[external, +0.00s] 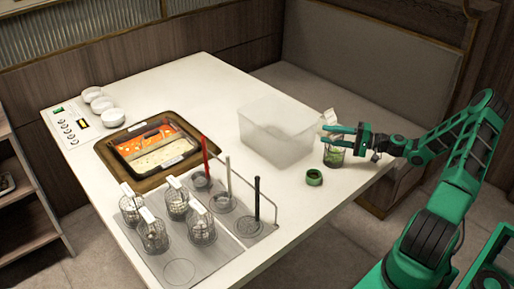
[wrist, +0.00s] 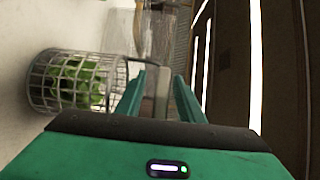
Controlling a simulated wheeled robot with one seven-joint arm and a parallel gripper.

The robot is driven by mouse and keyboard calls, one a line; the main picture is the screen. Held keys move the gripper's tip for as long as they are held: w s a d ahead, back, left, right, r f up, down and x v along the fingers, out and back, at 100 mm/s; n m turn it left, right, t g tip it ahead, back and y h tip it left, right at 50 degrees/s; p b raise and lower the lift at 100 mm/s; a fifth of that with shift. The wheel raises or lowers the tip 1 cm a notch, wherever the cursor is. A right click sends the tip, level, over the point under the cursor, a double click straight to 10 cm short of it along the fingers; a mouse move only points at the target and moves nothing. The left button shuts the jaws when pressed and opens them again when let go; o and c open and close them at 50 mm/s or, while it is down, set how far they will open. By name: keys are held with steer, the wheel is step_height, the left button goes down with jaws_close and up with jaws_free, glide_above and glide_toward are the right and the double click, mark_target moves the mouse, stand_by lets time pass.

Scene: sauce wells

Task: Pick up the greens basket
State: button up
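The greens basket (external: 334,157) is a small wire basket with green leaves inside. It stands upright on the white table near its right edge, beside the clear bin. Its pale handle (external: 327,117) rises above it. My gripper (external: 340,134) is at the handle's height, just above the basket, with its fingers apart. In the wrist view the basket (wrist: 72,82) lies to the left. The pale handle grip (wrist: 162,90) shows between the two green fingers of my gripper (wrist: 160,95), with gaps visible. Whether either finger touches it, I cannot tell.
A clear bin (external: 258,133) stands left of the basket. A green ring (external: 314,178) lies on the table in front. Several wire baskets (external: 153,235) and a brown tray (external: 112,158) are farther left. A bench seat (external: 355,90) is behind the table.

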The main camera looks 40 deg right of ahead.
steer(key=shift+w+a, duration=0.4)
steer(key=shift+w, duration=0.15)
steer(key=shift+c, duration=0.3)
jaws_close()
steer(key=shift+s+f, duration=0.1)
steer(key=shift+f, duration=0.05)
stand_by(0.6)
